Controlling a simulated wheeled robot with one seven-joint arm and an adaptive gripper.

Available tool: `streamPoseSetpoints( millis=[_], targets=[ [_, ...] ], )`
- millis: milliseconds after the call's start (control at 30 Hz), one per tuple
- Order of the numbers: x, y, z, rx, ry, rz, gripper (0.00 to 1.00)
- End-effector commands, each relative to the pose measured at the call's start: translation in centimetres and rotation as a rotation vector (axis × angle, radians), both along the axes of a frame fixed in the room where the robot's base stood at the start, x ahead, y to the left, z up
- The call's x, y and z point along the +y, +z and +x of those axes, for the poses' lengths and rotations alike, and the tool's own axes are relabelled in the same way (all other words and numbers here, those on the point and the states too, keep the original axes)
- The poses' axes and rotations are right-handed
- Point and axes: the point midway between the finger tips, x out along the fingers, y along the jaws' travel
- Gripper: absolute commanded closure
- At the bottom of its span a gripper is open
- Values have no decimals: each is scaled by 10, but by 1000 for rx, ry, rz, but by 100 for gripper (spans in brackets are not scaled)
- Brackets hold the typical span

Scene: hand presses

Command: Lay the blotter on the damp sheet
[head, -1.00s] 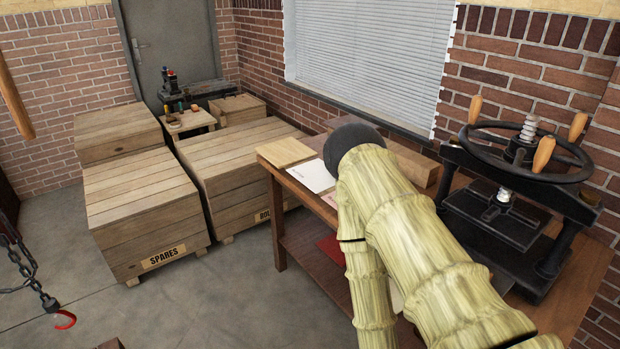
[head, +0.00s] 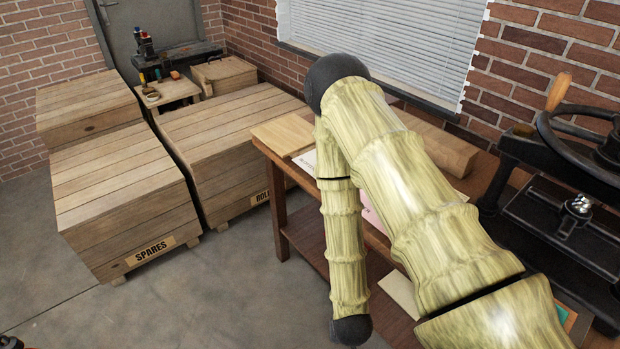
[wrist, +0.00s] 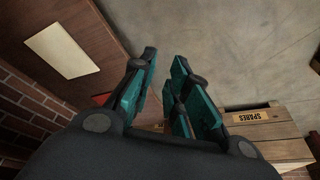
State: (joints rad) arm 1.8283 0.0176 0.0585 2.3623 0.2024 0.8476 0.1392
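My gripper (wrist: 165,62) shows in the wrist view with its teal fingers apart and only floor between them; it is empty. A plain cream sheet (wrist: 62,49) lies flat on the brown table, left of the fingers and apart from them. A cream sheet also shows by the table's front edge in the head view (head: 400,292). A white sheet with small print (head: 306,160) and a pinkish sheet (head: 371,214) lie farther back, largely hidden by my arm. I cannot tell for sure which is the blotter and which is damp.
The table (head: 270,152) carries a pale board (head: 284,134) at its left end and a wooden block (head: 440,148) at the back. A black hand press (head: 560,205) stands at right. Crates, one marked SPARES (head: 125,205), stand left; floor between is clear.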

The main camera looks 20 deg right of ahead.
Motion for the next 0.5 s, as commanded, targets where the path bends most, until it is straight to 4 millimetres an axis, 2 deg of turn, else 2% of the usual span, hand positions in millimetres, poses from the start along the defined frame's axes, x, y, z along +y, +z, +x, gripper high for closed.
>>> streamPoseSetpoints(
  millis=[33,67,100,200,300,400,500],
  targets=[
    [3,-13,40,-97,-70,-7,83],
    [5,-12,64,-158,-120,-10,83],
    [6,-10,93,-238,-190,-12,83],
    [8,6,162,-442,-363,-7,83],
    [10,30,221,-643,-534,14,83],
    [12,61,269,-838,-702,48,83],
    [16,97,305,-1029,-870,91,83]
  ],
)
